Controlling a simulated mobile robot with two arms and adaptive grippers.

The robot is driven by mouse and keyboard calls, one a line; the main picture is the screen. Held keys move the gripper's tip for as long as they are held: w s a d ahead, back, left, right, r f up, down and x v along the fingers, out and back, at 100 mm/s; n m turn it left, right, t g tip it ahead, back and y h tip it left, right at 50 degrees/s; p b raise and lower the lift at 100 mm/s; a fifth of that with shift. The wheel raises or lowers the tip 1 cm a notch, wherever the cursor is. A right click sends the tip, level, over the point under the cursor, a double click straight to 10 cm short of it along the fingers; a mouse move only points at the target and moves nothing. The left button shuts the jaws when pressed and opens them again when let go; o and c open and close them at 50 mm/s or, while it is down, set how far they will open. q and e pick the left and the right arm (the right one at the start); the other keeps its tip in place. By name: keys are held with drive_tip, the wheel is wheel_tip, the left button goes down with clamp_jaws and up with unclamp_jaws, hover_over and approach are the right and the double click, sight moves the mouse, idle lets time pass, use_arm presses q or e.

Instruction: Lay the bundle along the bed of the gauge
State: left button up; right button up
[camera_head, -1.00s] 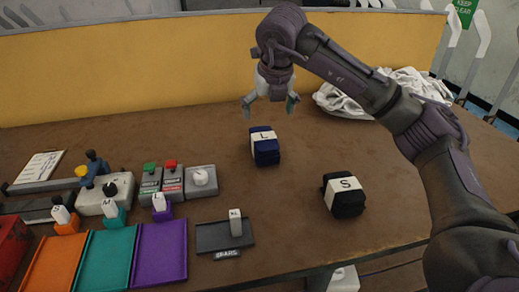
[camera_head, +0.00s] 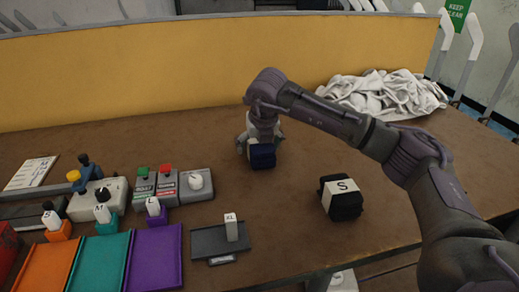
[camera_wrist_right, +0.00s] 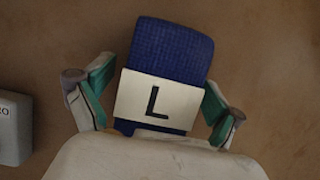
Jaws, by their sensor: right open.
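A dark blue bundle with a white band marked L (camera_wrist_right: 170,48) lies on the brown table; in the head view the bundle (camera_head: 262,160) is partly hidden under my right gripper (camera_head: 262,146). In the right wrist view my right gripper (camera_wrist_right: 158,105) is open, with one finger on each side of the bundle. Whether the fingers touch it I cannot tell. A black bundle with a white band marked S (camera_head: 342,199) lies to the right. The gauge is not plain to identify; a long grey bar-like fixture (camera_head: 38,209) sits at the left. My left gripper is out of view.
Orange, teal and purple trays (camera_head: 154,258) line the front left. Grey boxes with green and red buttons (camera_head: 167,184) stand behind them. A dark XL stand (camera_head: 213,243) is near the front edge. White cloth (camera_head: 385,93) is heaped at the back right.

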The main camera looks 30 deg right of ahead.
drive_tip(key=shift+f, duration=0.1)
idle(0.6)
drive_tip(key=shift+f, duration=0.15)
idle(0.5)
drive_tip(key=shift+c, duration=0.4)
drive_tip(key=c, duration=1.4)
